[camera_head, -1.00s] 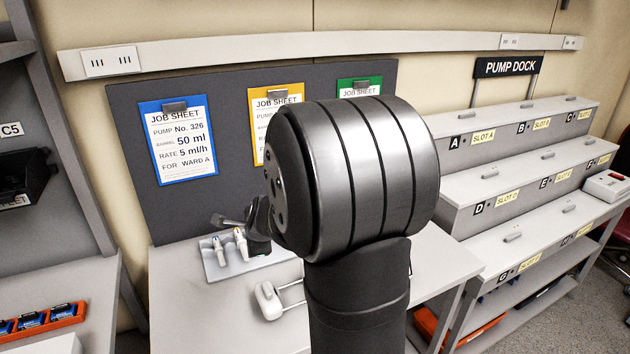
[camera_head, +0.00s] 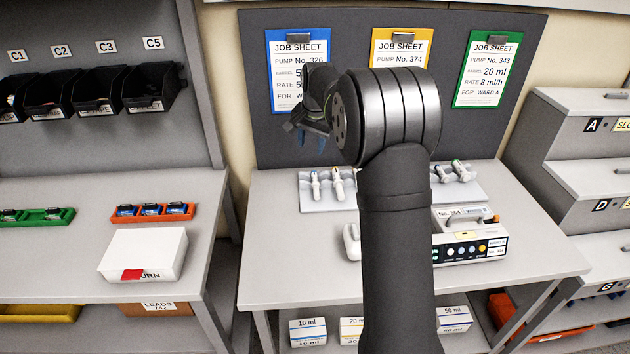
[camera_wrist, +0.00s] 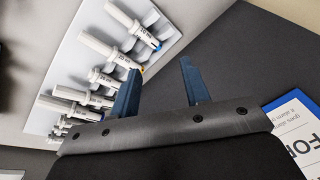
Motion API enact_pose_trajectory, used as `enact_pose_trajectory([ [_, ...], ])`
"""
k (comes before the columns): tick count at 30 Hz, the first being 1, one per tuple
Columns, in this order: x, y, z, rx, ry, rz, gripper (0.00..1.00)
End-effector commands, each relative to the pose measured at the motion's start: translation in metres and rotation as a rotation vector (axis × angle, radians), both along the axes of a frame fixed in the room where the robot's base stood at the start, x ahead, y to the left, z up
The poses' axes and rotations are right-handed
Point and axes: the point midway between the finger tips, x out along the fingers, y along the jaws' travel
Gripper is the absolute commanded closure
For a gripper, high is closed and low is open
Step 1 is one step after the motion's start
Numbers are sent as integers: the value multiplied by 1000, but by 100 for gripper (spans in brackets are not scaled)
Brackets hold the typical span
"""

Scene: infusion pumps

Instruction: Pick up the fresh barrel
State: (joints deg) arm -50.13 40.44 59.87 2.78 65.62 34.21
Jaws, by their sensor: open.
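Several white syringe barrels lie in a pale rack (camera_head: 312,205) at the back of the work table. Two barrels show at its left, one (camera_head: 315,186) and another (camera_head: 338,186); two more (camera_head: 461,170) lie at the right, while my arm hides the middle. In the wrist view, a barrel with a blue end (camera_wrist: 132,24) and one with a yellow end (camera_wrist: 108,48) lie side by side. I cannot tell which barrel is fresh. My gripper (camera_wrist: 162,80) is open and empty. In the head view, it (camera_head: 308,135) hangs above the rack, before the blue job sheet (camera_head: 283,70).
A pump (camera_head: 470,248) stands on the table (camera_head: 290,265), right of my arm. Yellow (camera_head: 425,55) and green (camera_head: 490,75) job sheets hang behind. A shelf unit at left holds dark bins (camera_head: 98,85), an orange tray (camera_head: 178,215) and a white box (camera_head: 140,258). The stepped dock (camera_head: 590,185) is at right.

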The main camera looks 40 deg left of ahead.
Motion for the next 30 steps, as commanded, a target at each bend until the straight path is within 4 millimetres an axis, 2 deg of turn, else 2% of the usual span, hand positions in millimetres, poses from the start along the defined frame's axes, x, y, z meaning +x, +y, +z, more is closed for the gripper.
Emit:
enact_pose_trajectory([
  [1,1,11,4,-55,-14,81,57],
  [6,0,29,21,-245,-39,316,57],
  [12,-4,36,37,-383,-39,465,57],
  [16,-5,36,39,-414,-36,497,57],
  [20,-3,33,23,-420,-33,500,57],
  [30,7,23,-50,-419,-32,499,57],
])
